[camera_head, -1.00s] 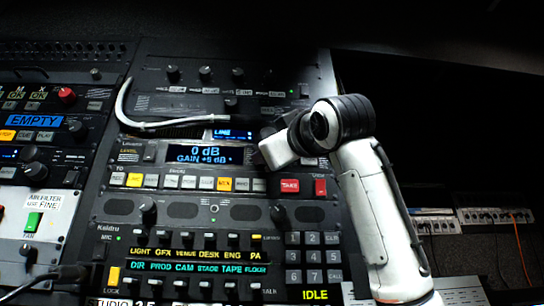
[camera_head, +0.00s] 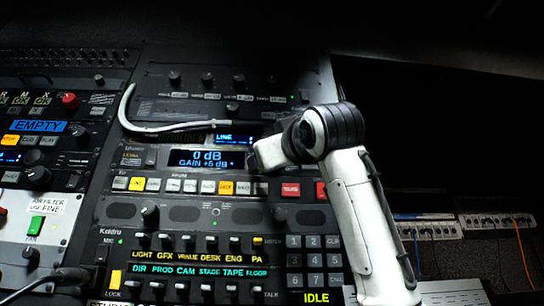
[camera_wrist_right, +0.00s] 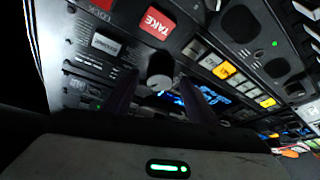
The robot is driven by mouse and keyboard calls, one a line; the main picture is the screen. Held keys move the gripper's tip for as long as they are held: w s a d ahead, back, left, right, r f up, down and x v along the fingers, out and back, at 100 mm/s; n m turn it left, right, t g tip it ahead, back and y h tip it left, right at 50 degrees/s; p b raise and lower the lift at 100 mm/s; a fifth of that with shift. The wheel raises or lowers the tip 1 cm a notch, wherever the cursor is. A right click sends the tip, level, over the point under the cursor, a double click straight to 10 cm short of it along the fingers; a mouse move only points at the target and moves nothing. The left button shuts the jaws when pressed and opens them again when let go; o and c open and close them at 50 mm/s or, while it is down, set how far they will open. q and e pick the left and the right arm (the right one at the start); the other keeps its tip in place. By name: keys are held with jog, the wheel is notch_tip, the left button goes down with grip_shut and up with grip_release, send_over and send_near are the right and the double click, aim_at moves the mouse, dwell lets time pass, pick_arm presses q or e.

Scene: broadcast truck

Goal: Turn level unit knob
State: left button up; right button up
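The level unit (camera_head: 164,158) is a dark rack panel with a blue display (camera_head: 207,159) that reads "0 dB" and "GAIN +5 dB". Its knob is hidden behind my right gripper in the head view. In the right wrist view a dark round knob with a grey face (camera_wrist_right: 160,68) stands beyond and between my fingertips. My right gripper (camera_wrist_right: 160,85) is open, with one dark finger to each side of the knob; I cannot tell whether they touch it. The gripper's white body (camera_head: 268,152) is at the right end of the display. My left gripper is not in view.
Below the display is a row of buttons with a red TAKE button (camera_head: 290,189), also in the right wrist view (camera_wrist_right: 158,22). A white curved handle or cable (camera_head: 126,110) is at the upper left. Dark space lies to the right.

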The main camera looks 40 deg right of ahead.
jog(key=shift+s, duration=0.1)
jog(key=b+v, duration=0.4)
jog(key=v, duration=0.6)
dwell(0.5)
jog(key=shift+f, duration=0.1)
